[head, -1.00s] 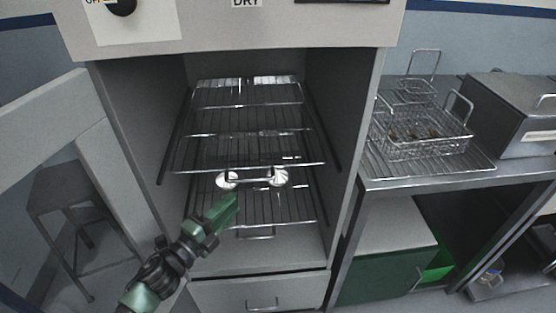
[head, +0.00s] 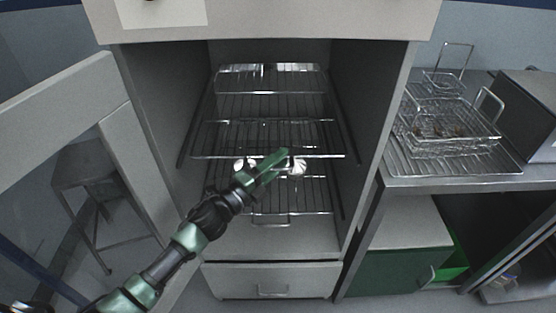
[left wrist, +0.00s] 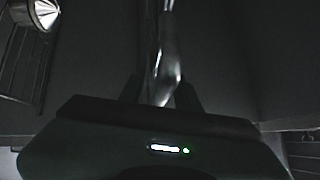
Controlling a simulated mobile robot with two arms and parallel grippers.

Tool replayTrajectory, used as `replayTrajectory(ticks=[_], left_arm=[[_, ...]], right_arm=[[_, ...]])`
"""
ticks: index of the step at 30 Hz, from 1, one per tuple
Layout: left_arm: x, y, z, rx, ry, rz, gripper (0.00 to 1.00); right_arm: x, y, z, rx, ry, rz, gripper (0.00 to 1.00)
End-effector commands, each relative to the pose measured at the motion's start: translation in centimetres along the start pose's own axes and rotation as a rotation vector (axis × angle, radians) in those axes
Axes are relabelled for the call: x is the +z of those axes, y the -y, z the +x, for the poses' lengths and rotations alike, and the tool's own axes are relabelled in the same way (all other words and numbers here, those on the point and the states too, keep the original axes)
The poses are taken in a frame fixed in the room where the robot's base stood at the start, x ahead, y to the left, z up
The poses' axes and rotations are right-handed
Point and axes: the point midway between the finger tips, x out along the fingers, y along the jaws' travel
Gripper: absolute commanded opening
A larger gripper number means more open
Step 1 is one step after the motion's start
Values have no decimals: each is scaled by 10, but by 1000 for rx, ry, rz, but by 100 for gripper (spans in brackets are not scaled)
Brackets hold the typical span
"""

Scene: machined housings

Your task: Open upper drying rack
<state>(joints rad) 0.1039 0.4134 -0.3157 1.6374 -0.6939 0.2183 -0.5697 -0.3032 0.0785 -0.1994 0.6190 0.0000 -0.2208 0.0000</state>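The upper drying rack (head: 232,139) is a wire shelf inside the open grey cabinet, pushed in. A metal bar, apparently its front handle, runs up through the left wrist view (left wrist: 168,55). My left gripper (head: 284,158) is at the rack's front edge and hides part of the handle. In the left wrist view my dark fingertips (left wrist: 160,92) stand apart, one on each side of the bar; I see no clear grip on it. My right gripper is in neither view.
The lower rack (head: 322,200) holds shiny round metal parts (head: 299,167). A drawer (head: 315,280) lies below. The cabinet door (head: 60,95) stands open at left, with a stool (head: 85,165) behind it. A bench (head: 450,183) with a wire basket (head: 450,130) is at right.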

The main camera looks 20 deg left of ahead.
Motion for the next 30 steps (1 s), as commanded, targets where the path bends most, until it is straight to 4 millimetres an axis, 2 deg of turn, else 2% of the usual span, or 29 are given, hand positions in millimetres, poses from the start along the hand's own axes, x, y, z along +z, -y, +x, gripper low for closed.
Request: replayTrajectory(ticks=[4, 5, 6, 8, 30], left_arm=[[0, 0, 0, 0, 0, -1, 33], [0, 0, 0, 0, 0, -1, 27], [0, 0, 0, 0, 0, -1, 16], [0, 0, 0, 0, 0, -1, 0], [0, 5, 1, -10, -2, 3, 0]], right_arm=[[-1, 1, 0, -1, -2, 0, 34], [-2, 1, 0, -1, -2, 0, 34], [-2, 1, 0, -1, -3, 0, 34], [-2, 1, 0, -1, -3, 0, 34], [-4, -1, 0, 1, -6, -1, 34]])
